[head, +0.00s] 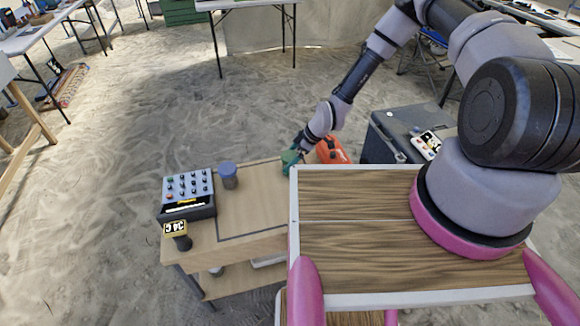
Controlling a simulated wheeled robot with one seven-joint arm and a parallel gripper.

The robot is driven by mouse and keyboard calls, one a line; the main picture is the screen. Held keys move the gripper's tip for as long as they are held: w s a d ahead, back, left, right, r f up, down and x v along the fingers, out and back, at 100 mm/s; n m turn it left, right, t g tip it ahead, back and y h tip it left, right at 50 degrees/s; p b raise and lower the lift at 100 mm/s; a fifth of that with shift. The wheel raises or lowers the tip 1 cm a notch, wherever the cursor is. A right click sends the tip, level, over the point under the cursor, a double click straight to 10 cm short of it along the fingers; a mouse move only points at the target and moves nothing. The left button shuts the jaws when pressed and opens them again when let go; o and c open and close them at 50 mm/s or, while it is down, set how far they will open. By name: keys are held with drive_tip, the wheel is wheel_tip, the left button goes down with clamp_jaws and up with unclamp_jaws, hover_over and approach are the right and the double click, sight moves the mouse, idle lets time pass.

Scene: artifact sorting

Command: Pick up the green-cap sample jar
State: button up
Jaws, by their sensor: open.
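The green-cap sample jar (289,158) stands at the far right edge of the small wooden table (245,202) in the head view. Its lower part is partly hidden by the wood-topped surface in front. My gripper (298,149) is at the end of the arm reaching down from the upper right. It is open and right at the jar, at its upper right side. The fingers are small and dark here, and I cannot tell whether they are around the jar or touching it.
A blue-capped jar (228,175) stands left on the table, beside a box with knobs (188,194). A dark tool with a yellow display (177,234) is at the table's front left. An orange object (332,150) and a dark case (397,133) lie right of my gripper.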

drive_tip(key=c, duration=1.5)
drive_tip(key=shift+r, duration=0.1)
